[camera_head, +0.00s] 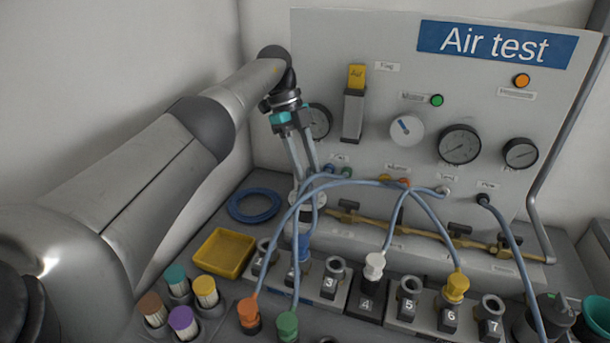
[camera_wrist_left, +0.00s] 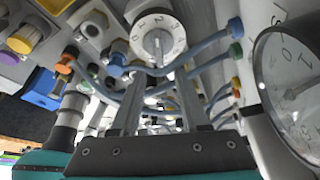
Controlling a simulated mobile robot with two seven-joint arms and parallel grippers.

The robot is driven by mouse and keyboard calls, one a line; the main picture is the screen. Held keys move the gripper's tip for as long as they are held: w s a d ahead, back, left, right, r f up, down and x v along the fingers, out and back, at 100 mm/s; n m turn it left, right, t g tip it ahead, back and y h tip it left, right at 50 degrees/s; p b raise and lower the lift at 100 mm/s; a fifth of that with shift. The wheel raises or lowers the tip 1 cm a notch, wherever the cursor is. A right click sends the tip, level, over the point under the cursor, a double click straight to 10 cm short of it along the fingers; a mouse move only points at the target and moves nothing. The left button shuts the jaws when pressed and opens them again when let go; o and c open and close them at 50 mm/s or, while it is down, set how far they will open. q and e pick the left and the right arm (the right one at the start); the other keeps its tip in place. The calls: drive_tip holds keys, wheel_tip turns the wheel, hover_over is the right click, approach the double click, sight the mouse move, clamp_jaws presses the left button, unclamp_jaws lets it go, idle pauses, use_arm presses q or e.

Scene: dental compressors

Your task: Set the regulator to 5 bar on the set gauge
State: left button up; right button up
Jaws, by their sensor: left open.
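My left gripper (camera_head: 305,196) reaches down in front of the panel's left side, its two fingers apart and empty. It also shows in the left wrist view (camera_wrist_left: 158,76). Just beyond the fingertips there is a round white dial with numbers and a pale centre knob (camera_wrist_left: 158,42), which looks like the regulator. In the head view the fingers largely cover this spot. A gauge (camera_head: 320,121) is partly hidden behind the gripper. A large gauge, tilted and cut off, fills the wrist view's right edge (camera_wrist_left: 292,88); I cannot read its value.
Blue hoses (camera_head: 430,222) arch close around the fingers and run to numbered sockets (camera_head: 408,296). More gauges (camera_head: 458,145) and a white dial (camera_head: 407,130) are on the panel (camera_head: 390,35). A yellow tray (camera_head: 223,253) and a blue ring (camera_head: 254,205) lie left.

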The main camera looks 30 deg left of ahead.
use_arm(q)
wheel_tip(320, 180, up, 7)
drive_tip(key=p, duration=0.2)
wheel_tip(320, 180, up, 8)
drive_tip(key=p, duration=0.4)
hover_over(305, 187)
drive_tip(key=shift+r, duration=0.1)
use_arm(e)
wheel_tip(305, 187, up, 6)
drive_tip(key=s, duration=0.1)
drive_tip(key=shift+a+r, duration=0.2)
drive_tip(key=shift+a, duration=0.15)
